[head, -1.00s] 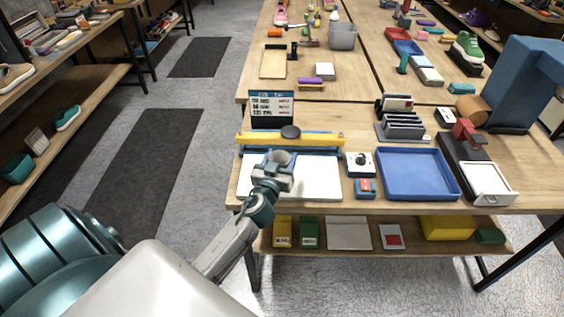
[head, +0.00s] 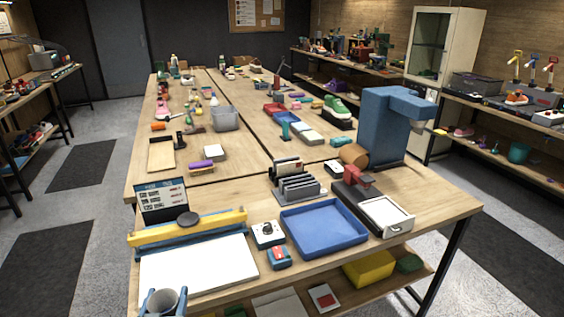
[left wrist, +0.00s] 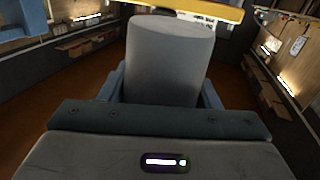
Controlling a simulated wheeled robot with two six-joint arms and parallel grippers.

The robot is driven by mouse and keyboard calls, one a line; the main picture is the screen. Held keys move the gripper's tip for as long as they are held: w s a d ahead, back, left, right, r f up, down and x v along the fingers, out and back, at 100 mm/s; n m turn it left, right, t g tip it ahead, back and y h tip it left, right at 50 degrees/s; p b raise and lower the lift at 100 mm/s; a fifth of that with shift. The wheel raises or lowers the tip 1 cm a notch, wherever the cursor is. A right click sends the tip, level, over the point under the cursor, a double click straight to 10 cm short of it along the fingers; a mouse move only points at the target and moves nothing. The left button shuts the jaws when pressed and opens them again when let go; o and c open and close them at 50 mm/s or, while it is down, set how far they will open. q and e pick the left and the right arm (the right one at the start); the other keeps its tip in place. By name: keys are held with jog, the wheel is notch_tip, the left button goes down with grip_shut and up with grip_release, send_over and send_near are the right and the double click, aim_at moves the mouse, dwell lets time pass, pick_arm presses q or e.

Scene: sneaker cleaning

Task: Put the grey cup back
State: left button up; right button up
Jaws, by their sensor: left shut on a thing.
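The grey cup (head: 163,303) is at the bottom left edge of the head view, just in front of the white board of the blue and yellow device. My left gripper (head: 165,298) is shut on it, with one blue finger on each side; its arm is cut off by the frame. In the left wrist view the grey cup (left wrist: 168,60) stands large between the fingers of my left gripper (left wrist: 162,90), and a yellow bar shows just beyond its top. My right gripper is in no view.
The white board (head: 200,265) with its yellow bar (head: 190,228) lies beside the cup. A blue tray (head: 323,228), a card rack (head: 297,187) and a grey bin (head: 225,118) stand on the table. Bare wood (head: 235,178) shows behind the yellow bar.

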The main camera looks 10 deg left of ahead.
pick_arm(q)
jog(key=w+d+m+h, duration=0.1)
jog(key=d+m+h, duration=0.2)
jog(key=d, duration=0.9)
jog(key=shift+d+t+h, duration=0.15)
jog(key=shift+t+h, duration=0.15)
jog(key=shift+h, duration=0.7)
